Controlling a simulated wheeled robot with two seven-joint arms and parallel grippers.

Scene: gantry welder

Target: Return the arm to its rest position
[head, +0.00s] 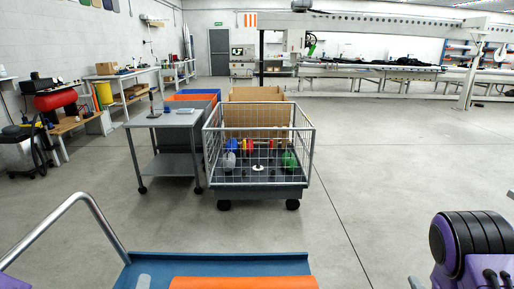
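Part of a purple and black arm (470,250), which looks like my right arm, fills the lower right corner. A small purple piece (12,283) shows at the lower left corner, likely part of my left arm. Neither gripper shows, so their fingers and anything in them are hidden from this view.
A blue platform (215,265) with a grey tube handle (92,205) and an orange object (243,283) is close in front. Beyond stand a wire cage cart (258,194) holding coloured items and a grey table cart (165,165). Open floor (400,170) lies right.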

